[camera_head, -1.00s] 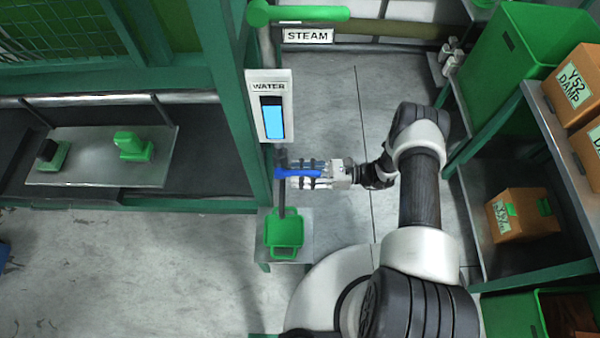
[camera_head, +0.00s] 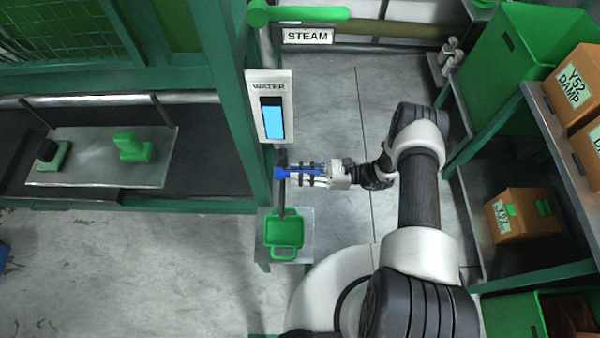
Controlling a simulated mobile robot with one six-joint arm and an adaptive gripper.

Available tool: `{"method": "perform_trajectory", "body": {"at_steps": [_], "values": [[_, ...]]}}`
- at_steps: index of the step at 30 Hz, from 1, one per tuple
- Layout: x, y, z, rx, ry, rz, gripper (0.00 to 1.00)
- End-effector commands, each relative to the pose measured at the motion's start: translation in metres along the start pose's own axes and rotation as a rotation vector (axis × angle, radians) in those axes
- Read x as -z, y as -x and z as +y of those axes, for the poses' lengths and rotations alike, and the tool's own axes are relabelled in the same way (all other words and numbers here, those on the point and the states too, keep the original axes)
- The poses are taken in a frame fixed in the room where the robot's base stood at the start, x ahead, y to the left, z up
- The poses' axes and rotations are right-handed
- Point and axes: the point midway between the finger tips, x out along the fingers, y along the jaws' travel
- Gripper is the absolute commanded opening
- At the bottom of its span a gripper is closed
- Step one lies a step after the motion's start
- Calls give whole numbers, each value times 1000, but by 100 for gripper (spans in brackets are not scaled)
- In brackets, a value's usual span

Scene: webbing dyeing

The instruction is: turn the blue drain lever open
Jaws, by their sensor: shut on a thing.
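The blue drain lever (camera_head: 283,173) sits on a dark vertical pipe (camera_head: 281,199) below the water gauge (camera_head: 272,107). It points to the right, roughly level, into my gripper (camera_head: 308,175). My gripper comes in from the right and is shut on the lever, its fingers covering much of the handle. A green container (camera_head: 284,235) stands on a small metal stand under the pipe. The gauge's blue column is high.
A green steam handle (camera_head: 300,14) is above, by the STEAM sign (camera_head: 308,36). A green machine frame post stands close on the left. A shelf with orange boxes (camera_head: 522,216) is on the right. The floor between is clear.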

Motion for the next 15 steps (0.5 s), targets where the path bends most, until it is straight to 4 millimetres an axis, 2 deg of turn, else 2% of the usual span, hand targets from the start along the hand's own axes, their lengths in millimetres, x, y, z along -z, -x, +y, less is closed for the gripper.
{"method": "perform_trajectory", "body": {"at_steps": [15], "values": [[-2,0,1,2,-1,20,0]]}}
